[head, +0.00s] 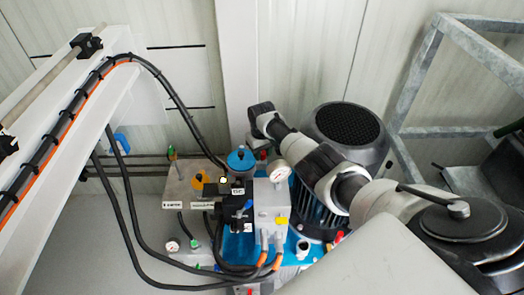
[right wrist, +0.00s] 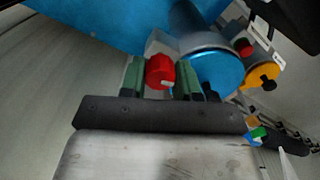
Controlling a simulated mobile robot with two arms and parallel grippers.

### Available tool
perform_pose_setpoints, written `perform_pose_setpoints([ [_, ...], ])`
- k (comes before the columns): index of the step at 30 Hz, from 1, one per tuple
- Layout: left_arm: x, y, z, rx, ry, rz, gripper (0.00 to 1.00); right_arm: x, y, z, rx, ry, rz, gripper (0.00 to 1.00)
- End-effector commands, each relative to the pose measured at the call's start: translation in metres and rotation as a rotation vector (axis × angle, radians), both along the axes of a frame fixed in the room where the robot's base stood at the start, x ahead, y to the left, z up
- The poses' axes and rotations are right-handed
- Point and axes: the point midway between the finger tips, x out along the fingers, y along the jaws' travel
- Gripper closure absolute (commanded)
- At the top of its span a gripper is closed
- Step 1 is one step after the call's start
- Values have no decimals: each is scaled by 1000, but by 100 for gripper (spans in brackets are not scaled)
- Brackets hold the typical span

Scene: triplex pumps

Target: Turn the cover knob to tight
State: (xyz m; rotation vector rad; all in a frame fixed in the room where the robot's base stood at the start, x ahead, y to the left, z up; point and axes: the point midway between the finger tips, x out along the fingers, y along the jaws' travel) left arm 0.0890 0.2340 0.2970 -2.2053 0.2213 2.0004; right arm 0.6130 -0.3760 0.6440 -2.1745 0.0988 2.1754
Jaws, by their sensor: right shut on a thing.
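A red knob (right wrist: 160,69) shows in the right wrist view, beside a grey block and a blue round cap (right wrist: 217,70). My right gripper (right wrist: 160,84) has its two green fingertips on either side of the red knob and is shut on it. In the head view my right arm reaches in from the right over the pump unit, and a small red part (head: 263,154) shows just below its end. The fingertips are hard to make out there. The knob's marking cannot be read. My left gripper is not in view.
The blue cap (head: 241,160) stands close left of my right gripper. Black hoses (head: 126,215) hang at the left. A grey metal frame (head: 424,62) stands at the right.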

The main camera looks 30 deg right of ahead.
Motion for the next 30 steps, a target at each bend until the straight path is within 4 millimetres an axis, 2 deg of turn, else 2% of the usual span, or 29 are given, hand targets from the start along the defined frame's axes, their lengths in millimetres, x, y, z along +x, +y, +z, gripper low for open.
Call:
perform_pose_setpoints([
  [1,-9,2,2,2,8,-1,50,0,1,2,2,1,-37,92],
  [12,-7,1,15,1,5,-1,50,0,1,2,2,1,-383,92],
  [30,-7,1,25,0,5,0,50,0,0,1,1,1,-954,92],
])
